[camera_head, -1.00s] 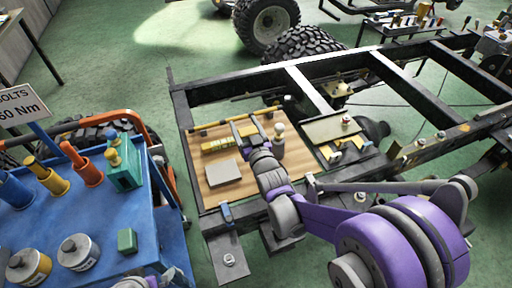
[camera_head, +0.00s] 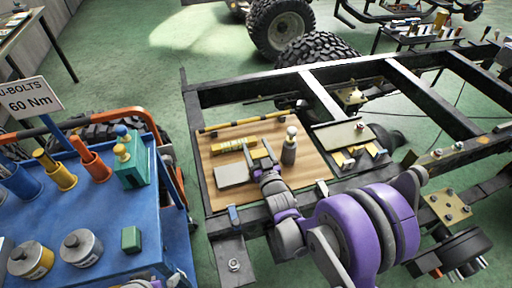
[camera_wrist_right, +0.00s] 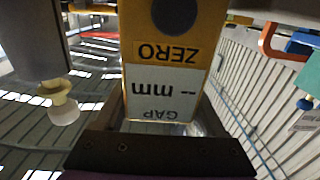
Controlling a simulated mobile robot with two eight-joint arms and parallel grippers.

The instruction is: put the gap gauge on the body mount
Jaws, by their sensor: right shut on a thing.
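The gap gauge (camera_wrist_right: 190,72), a yellow box with a white "GAP -- mm" display and a ZERO label, sits upside down in the right wrist view between my right fingers. My right gripper (camera_head: 262,150) is shut on it, over the wooden board in the head view. A yellow bar with dark marks (camera_head: 234,146) shows just left of the fingers; I cannot tell whether it is the gauge. I cannot tell for sure which part is the body mount; a bolted bracket plate (camera_head: 448,206) is on the frame's right. A grey tip at the bottom edge may be my left gripper (camera_head: 168,279).
The wooden board (camera_head: 218,200) lies across the black chassis frame (camera_head: 240,93). A grey cylinder with a pale knob (camera_head: 289,150) stands right of my gripper, and a grey pad (camera_head: 234,175) lies left. A blue cart (camera_head: 60,215) with pots and sleeves is at left.

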